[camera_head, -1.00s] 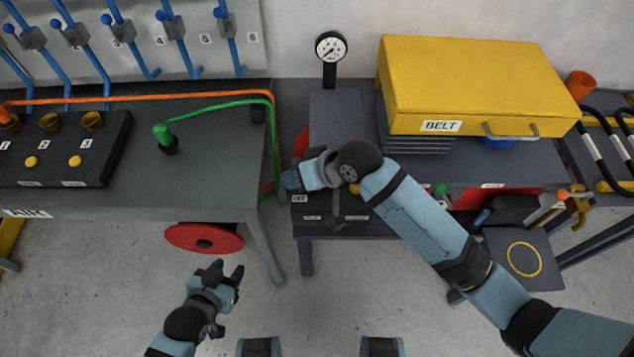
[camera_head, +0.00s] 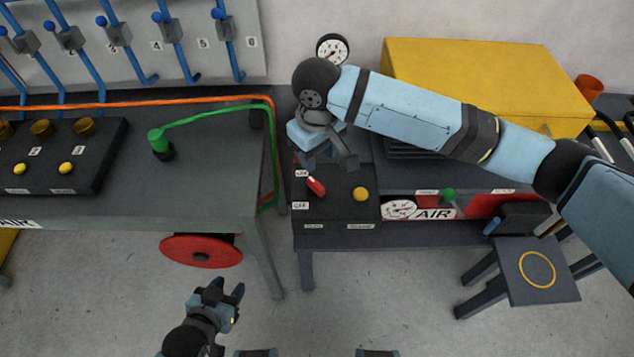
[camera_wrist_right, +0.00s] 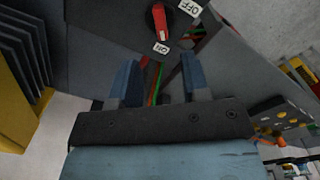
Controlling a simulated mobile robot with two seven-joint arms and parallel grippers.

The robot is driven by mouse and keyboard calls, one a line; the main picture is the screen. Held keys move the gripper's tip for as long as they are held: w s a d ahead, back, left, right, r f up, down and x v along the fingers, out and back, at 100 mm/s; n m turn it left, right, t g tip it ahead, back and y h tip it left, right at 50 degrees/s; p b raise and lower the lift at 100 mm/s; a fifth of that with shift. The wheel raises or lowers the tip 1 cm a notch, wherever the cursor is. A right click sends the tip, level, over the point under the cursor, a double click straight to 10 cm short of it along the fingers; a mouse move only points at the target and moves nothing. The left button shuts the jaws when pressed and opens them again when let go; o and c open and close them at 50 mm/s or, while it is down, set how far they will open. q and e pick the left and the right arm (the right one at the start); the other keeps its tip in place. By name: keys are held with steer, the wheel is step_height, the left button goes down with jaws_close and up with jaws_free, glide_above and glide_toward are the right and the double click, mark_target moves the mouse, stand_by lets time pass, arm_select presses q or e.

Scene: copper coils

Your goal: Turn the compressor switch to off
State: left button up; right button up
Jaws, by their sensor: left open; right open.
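The compressor switch (camera_head: 316,186) is a small red lever on the dark panel top. An ON label (camera_head: 301,174) sits at its upper left and an OFF label (camera_head: 300,205) below it. In the right wrist view the red lever (camera_wrist_right: 159,22) has its bright end beside the ON label. My right gripper (camera_head: 328,160) is open and empty, just behind the switch and apart from it. In the wrist view its two fingers (camera_wrist_right: 160,78) are spread, with the lever beyond them. My left gripper (camera_head: 224,294) is open and empty over the floor, front left.
A yellow knob (camera_head: 361,194) is right of the switch. A gauge (camera_head: 332,47) stands behind, and a yellow box (camera_head: 490,75) lies back right. The left bench carries a green hose (camera_head: 215,110) and a black control box (camera_head: 60,160). A stool (camera_head: 530,275) stands at right.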

mark_target(317, 185)
step_height(317, 185, down, 10)
steer(key=shift+f, duration=0.15)
stand_by(0.3)
jaws_close()
